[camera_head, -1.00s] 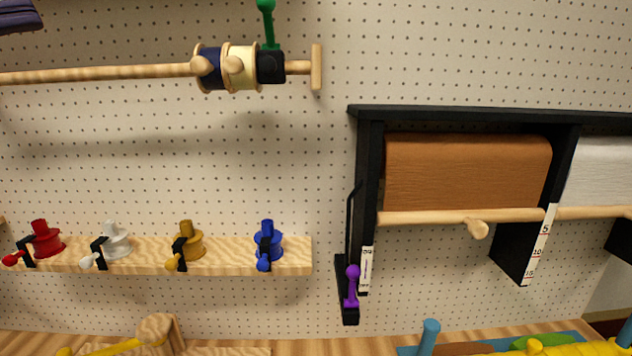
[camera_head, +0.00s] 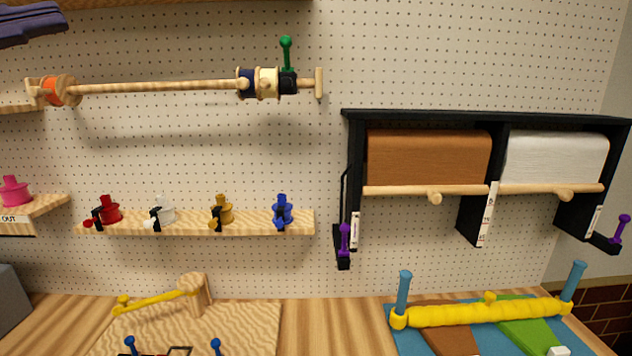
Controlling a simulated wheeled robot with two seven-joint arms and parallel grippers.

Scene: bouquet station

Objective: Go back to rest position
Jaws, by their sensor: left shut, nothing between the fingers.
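My left gripper (camera_head: 34,24) shows as a dark purple shape in the top left corner of the head view. Its fingers lie together, pointing right, with nothing between them. It is apart from the wooden spool rod (camera_head: 160,87) and the pegboard things, and the rest of its arm is cut off by the picture edge. My right gripper is out of the picture.
Below the rod, a shelf (camera_head: 250,229) bears several coloured spools. At right hangs a black rack (camera_head: 500,118) with brown (camera_head: 430,157) and white (camera_head: 556,160) rolls. A yellow roll (camera_head: 480,313) lies on the bench (camera_head: 330,320). A grey block (camera_head: 10,298) stands lower left.

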